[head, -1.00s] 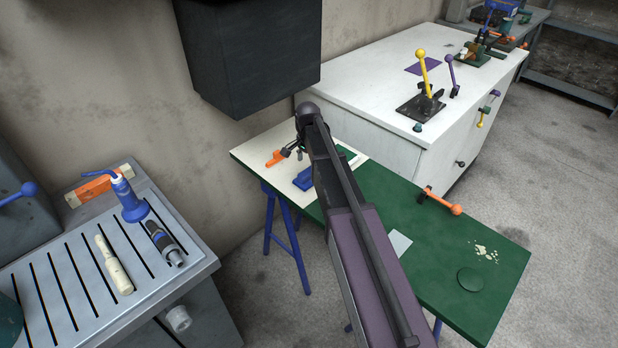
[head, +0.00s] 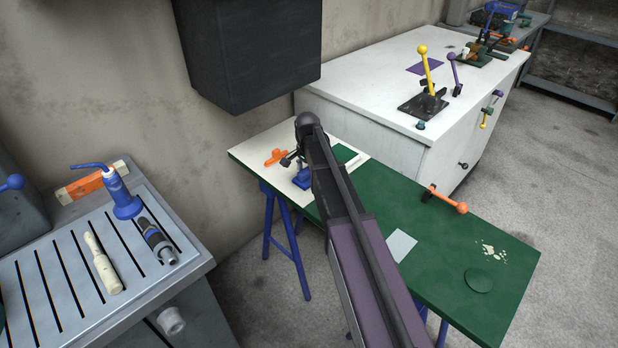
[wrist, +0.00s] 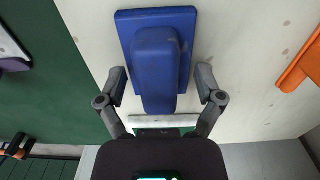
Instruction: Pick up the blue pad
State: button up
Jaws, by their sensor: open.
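The blue pad (head: 303,181) lies on the cream end of the green-and-cream table. It is a flat blue plate with a raised, rounded grip along its middle. In the wrist view the pad (wrist: 157,50) is upper centre, its grip pointing toward my palm. My gripper (wrist: 161,80) is open, one finger on each side of the lower part of the grip, with gaps on both sides. In the head view my gripper (head: 292,160) is right at the pad, and my arm hides part of the area. I cannot tell how high the fingers are above the table.
An orange object (head: 275,157) lies close by on the cream part; it also shows in the wrist view (wrist: 303,65). A green rectangle (head: 343,153) is on the other side. A dark box (head: 250,55) hangs on the wall behind. A white cabinet (head: 375,95) stands beyond the table.

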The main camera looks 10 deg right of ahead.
dwell(0.4)
grip_shut()
jog(key=shift+r, duration=0.1)
notch_tip(320, 180, up, 3)
jog(key=p, duration=0.3)
jog(key=shift+r, duration=0.2)
jog(key=s, duration=0.5)
jog(key=s+r+p, duration=0.1)
jog(key=s, duration=0.4)
jog(key=s+p, duration=0.1)
jog(key=s, duration=0.5)
jog(key=shift+r, duration=0.2)
jog(key=c, duration=0.9)
grip_release()
grip_shut()
